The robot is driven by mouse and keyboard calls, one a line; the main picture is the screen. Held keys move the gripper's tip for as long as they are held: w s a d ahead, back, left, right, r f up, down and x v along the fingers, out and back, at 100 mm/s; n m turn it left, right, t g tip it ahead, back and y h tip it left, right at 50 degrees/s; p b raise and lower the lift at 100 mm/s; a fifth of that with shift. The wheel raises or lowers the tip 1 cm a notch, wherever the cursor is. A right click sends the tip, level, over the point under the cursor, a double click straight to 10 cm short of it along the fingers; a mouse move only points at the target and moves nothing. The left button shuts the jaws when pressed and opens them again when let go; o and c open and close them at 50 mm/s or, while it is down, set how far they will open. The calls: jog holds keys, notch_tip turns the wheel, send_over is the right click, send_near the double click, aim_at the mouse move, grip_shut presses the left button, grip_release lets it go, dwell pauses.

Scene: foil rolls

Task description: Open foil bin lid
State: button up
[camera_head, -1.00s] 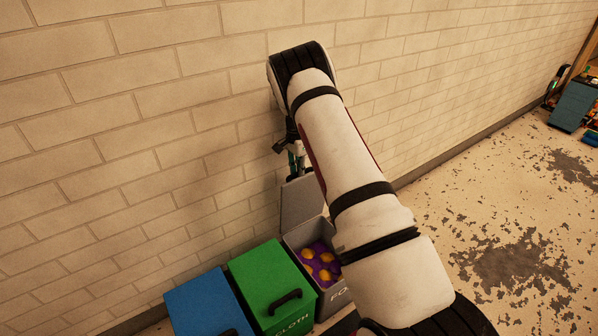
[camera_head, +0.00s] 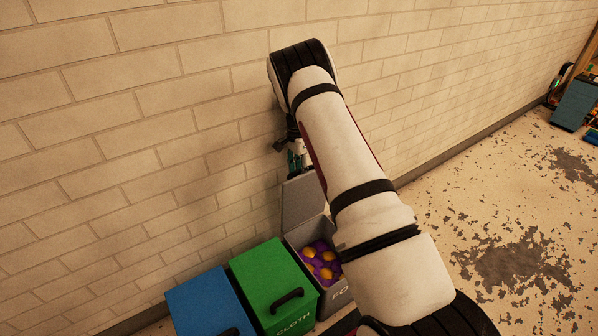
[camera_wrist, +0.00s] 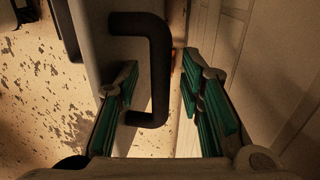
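The foil bin (camera_head: 331,290) is a grey box at the right end of a row of bins, with "FO" showing on its front. Its grey lid (camera_head: 301,203) stands raised, near upright, against the wall side, and the bin's inside shows. In the wrist view the lid (camera_wrist: 97,35) carries a black bar handle (camera_wrist: 158,60). My gripper (camera_wrist: 160,75) is open, with green-padded fingers apart on either side of the handle. I cannot tell whether a finger touches the lid. In the head view my arm partly hides the gripper and the lid.
Purple and orange items (camera_head: 318,259) lie in the foil bin. A closed green cloth bin (camera_head: 270,275) and a closed blue bin (camera_head: 205,303) stand to its left. A brick wall (camera_head: 150,130) runs behind. The floor (camera_head: 480,220) to the right is free.

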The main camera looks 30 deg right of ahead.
notch_tip(320, 180, up, 10)
jog(key=shift+f, duration=0.15)
dwell(0.6)
